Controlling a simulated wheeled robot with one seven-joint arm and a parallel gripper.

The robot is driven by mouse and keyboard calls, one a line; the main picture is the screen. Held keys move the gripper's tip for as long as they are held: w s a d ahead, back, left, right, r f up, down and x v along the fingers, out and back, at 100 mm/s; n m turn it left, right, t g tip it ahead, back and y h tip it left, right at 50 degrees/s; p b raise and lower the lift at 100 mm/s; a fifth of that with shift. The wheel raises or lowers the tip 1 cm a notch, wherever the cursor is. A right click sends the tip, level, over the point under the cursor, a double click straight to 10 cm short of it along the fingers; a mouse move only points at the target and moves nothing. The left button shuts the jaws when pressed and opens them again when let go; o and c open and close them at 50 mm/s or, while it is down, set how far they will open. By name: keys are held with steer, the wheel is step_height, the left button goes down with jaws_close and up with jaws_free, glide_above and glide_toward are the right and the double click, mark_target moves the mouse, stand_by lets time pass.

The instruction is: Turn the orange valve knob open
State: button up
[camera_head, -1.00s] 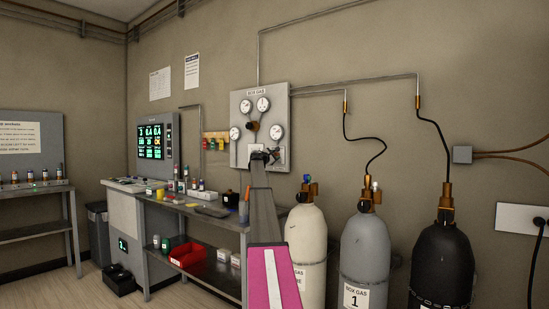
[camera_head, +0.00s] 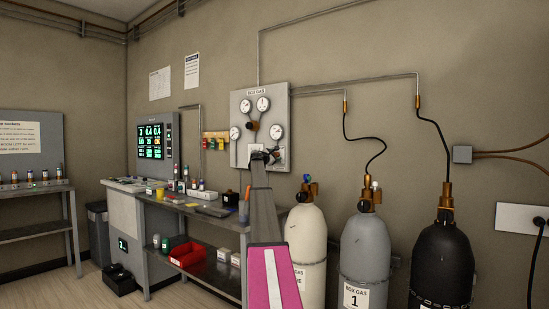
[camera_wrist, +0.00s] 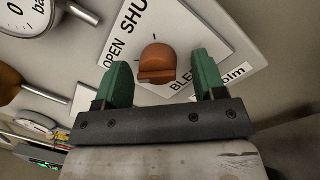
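The orange valve knob (camera_wrist: 157,64) shows in the wrist view on a white plate (camera_wrist: 196,38) marked "OPEN" and "SHUT", with part of another word below. My gripper (camera_wrist: 163,72) is open, its two green fingers apart on either side of the knob. A gap shows between the knob and each finger; I cannot tell how deep the fingers reach along it. In the head view my gripper (camera_head: 260,157) is at the lower part of the grey "BOX GAS" panel (camera_head: 283,101), and the knob is hidden behind my arm there.
Round gauges (camera_head: 263,104) sit on the panel above my gripper. A dark orange knob (camera_wrist: 9,84) shows at the wrist view's left edge. Gas cylinders (camera_head: 364,250) stand to the right below, and a workbench (camera_head: 215,209) with small items stands to the left.

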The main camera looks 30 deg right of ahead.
steer(key=v, duration=1.1)
steer(key=shift+w, duration=0.1)
stand_by(0.4)
